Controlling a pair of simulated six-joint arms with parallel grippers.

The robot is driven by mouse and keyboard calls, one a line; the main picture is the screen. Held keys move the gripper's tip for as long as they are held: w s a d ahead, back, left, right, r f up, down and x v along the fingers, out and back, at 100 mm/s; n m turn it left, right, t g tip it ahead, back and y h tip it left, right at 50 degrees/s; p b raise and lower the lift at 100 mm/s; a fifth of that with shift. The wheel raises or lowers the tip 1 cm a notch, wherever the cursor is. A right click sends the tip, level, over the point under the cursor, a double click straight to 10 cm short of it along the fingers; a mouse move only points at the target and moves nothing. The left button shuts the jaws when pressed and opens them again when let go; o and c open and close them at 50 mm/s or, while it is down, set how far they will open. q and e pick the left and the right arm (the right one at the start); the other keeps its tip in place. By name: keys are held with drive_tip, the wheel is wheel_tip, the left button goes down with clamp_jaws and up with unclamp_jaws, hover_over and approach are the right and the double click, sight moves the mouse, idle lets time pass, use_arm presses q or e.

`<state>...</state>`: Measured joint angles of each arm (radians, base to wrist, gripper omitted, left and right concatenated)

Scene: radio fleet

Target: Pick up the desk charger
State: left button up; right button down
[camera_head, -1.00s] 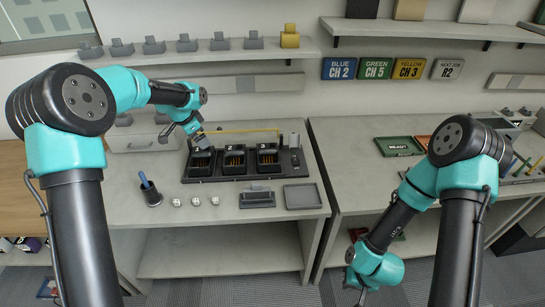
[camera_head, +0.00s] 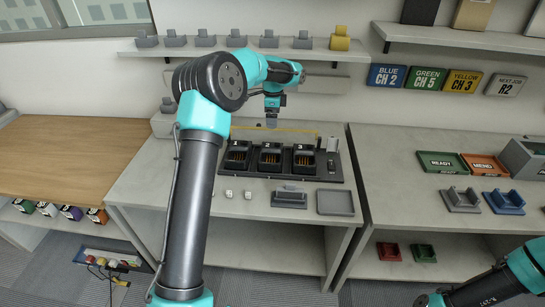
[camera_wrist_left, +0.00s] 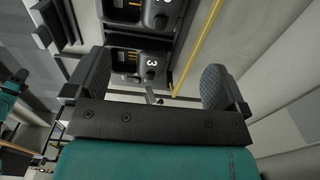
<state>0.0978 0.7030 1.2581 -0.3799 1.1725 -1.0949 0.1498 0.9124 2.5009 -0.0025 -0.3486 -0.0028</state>
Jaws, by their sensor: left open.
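A black multi-bay charger (camera_head: 330,172) with numbered bays lies on the middle bench. A smaller dark grey cradle (camera_head: 289,198) sits in front of it; I cannot tell which of these is the desk charger. My left gripper (camera_head: 271,123) hangs above and behind the bays, pointing down. In the left wrist view the left gripper (camera_wrist_left: 153,88) has its two fingers wide apart with nothing gripped, and the bay marked 3 (camera_wrist_left: 152,66) shows beyond them. My right arm shows at the lower right, but its gripper is outside the frame.
A grey tray (camera_head: 335,202) and small white blocks lie in front. A yellow strip (camera_head: 300,132) runs behind the bays. Grey cradles and a yellow one (camera_head: 340,38) stand on the shelf. Grey (camera_head: 462,199) and blue (camera_head: 503,201) cradles sit on the right bench. A wooden bench (camera_head: 70,160) is left.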

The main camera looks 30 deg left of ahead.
sight(272, 145)
use_arm(q)
wheel_tip(272, 145, down, 11)
drive_tip(key=shift+r, duration=0.1)
drive_tip(key=shift+f, duration=0.3)
drive_tip(key=shift+a+f, duration=0.2)
drive_tip(key=shift+f, duration=2.35)
drive_tip(key=shift+s, duration=0.1)
drive_tip(key=c, duration=1)
